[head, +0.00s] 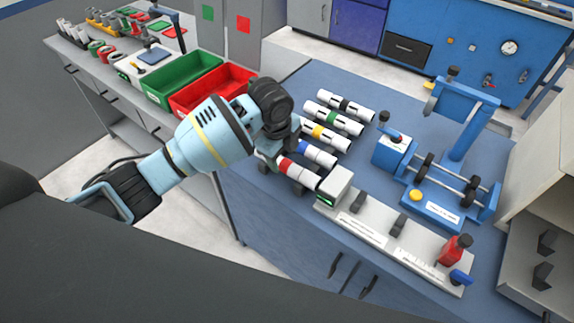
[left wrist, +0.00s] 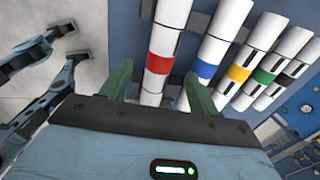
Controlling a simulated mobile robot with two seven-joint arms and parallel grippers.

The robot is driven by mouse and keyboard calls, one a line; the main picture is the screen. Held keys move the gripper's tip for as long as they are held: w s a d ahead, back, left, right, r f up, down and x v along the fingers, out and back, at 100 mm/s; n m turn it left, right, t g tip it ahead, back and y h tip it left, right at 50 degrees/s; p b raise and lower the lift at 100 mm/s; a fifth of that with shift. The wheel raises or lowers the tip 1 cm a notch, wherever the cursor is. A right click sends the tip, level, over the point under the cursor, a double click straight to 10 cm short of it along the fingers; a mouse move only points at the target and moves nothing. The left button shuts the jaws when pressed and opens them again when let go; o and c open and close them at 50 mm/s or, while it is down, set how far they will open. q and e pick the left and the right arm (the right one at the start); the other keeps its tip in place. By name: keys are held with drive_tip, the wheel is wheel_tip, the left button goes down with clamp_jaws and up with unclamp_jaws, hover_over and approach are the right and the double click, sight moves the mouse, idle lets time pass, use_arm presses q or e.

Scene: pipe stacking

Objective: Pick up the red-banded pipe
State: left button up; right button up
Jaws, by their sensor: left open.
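The red-banded pipe (head: 303,176) is a white pipe with a red band, lying on the blue bench top at the near end of a row of pipes. My left gripper (head: 283,172) is over its left part in the head view. In the left wrist view the jaws (left wrist: 159,82) are open, with one green finger on each side of the red-banded pipe (left wrist: 160,66). The right-hand finger sits between it and the blue-banded pipe (left wrist: 206,70). I cannot tell whether the fingers touch the pipe.
Blue-, yellow-, green- and black-banded pipes lie alongside; the blue one (head: 318,155) is closest. A white fixture (head: 390,232) stands just right of the red-banded pipe's end, with a blue roller stand (head: 440,165) beyond. Red (head: 213,90) and green (head: 183,77) bins are behind my left arm.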

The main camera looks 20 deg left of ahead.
sight(286, 163)
use_arm(q)
drive_tip(key=f, duration=0.3)
drive_tip(key=w+f, duration=0.1)
drive_tip(key=shift+d+f, duration=0.2)
drive_tip(key=shift+f, duration=0.2)
drive_tip(key=shift+c, duration=0.4)
drive_tip(key=c, duration=1)
